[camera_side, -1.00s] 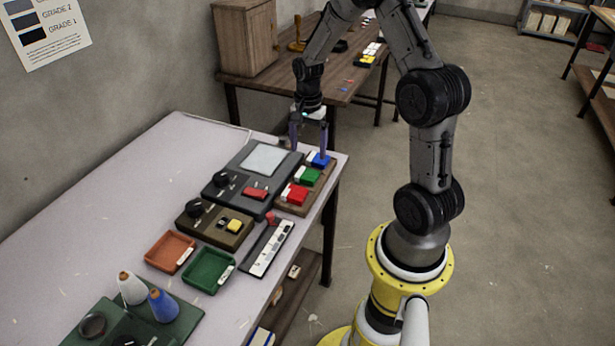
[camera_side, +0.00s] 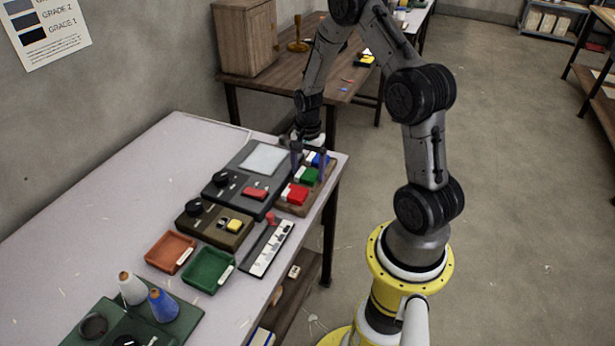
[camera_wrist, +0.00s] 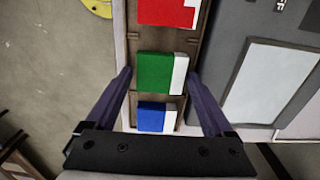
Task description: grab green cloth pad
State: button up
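The green cloth pad (camera_side: 309,175) with a white edge lies on a brown wooden tray (camera_side: 296,207), between a red pad (camera_side: 295,193) and a blue pad (camera_side: 319,160). My gripper (camera_side: 309,173) is low over the tray, with its purple fingers pointing down around the green pad. In the wrist view the green pad (camera_wrist: 155,74) lies between the fingertips of my open gripper (camera_wrist: 158,74), with a gap on each side. The blue pad (camera_wrist: 153,116) is nearer the wrist, and the red pad (camera_wrist: 168,13) is beyond the green one.
A dark grey panel (camera_side: 224,184) with a pale screen (camera_side: 263,158) is close beside the tray. A brown knob box (camera_side: 208,235), an orange tray (camera_side: 171,251) and a green tray (camera_side: 208,268) stand nearer the front. The table edge is just right of the wooden tray.

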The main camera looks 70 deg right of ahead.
jog(key=c, duration=0.9)
jog(key=shift+c, duration=0.3)
jog(key=shift+r, duration=0.15)
